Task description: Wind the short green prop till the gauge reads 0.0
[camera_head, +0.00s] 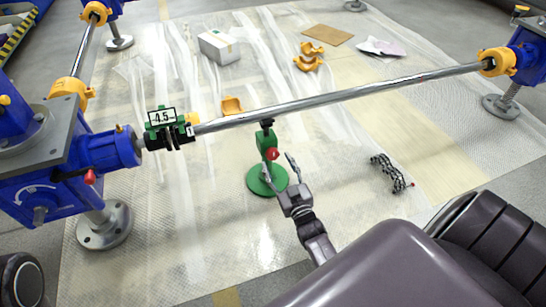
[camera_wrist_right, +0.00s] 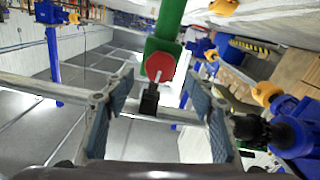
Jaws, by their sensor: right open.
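The short green prop (camera_head: 266,141) stands upright on a round green base, its black head under the long silver shaft (camera_head: 340,97). A red knob (camera_head: 273,154) is on its side. The gauge (camera_head: 161,117), in a green frame at the shaft's left end, shows 4.5; a minus sign before it is hard to tell. My right gripper (camera_head: 265,168) is open, its fingers spread toward the prop. In the right wrist view, the red knob (camera_wrist_right: 160,67) shows between the open fingers (camera_wrist_right: 156,85), apart from both. My left gripper is not in view.
A blue gearbox (camera_head: 40,190) stands at the left, and a blue stand (camera_head: 528,55) carries the shaft's right end. A black chain (camera_head: 390,172) lies right of the prop. A white box (camera_head: 219,47), yellow clamp parts (camera_head: 309,57) and cardboard (camera_head: 327,35) lie behind on the sheeting.

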